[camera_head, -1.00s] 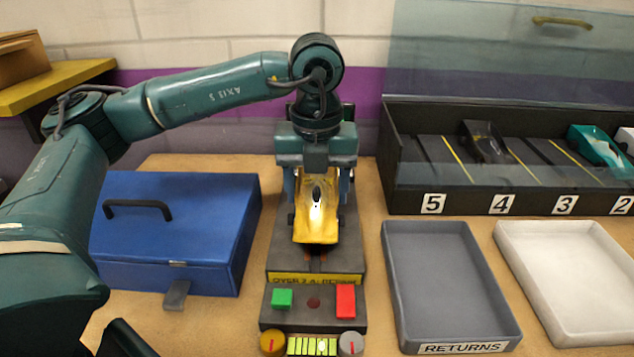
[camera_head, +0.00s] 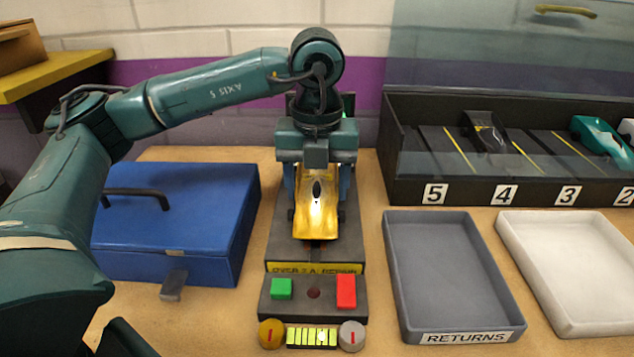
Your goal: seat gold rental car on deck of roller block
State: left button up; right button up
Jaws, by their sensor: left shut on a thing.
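The gold car (camera_head: 318,215) is over the dark roller block (camera_head: 288,252), nose toward me. My left gripper (camera_head: 317,180) points down and is shut on the car near its rear, one finger on each side. The car sits in line with the block's length. I cannot tell whether its wheels touch the deck, because the body hides the contact. My right gripper is not in view.
The block's front has a green button (camera_head: 281,289), a red button (camera_head: 346,290) and two knobs. A blue box (camera_head: 180,220) stands left. A grey RETURNS tray (camera_head: 450,270), a white tray (camera_head: 570,265) and a dark numbered rack (camera_head: 450,190) with cars are right.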

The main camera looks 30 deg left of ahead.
pick_arm(q)
jog(key=shift+f+b, duration=0.55)
jog(key=shift+b, duration=0.1)
dwell(0.6)
jog(key=o, duration=1.2)
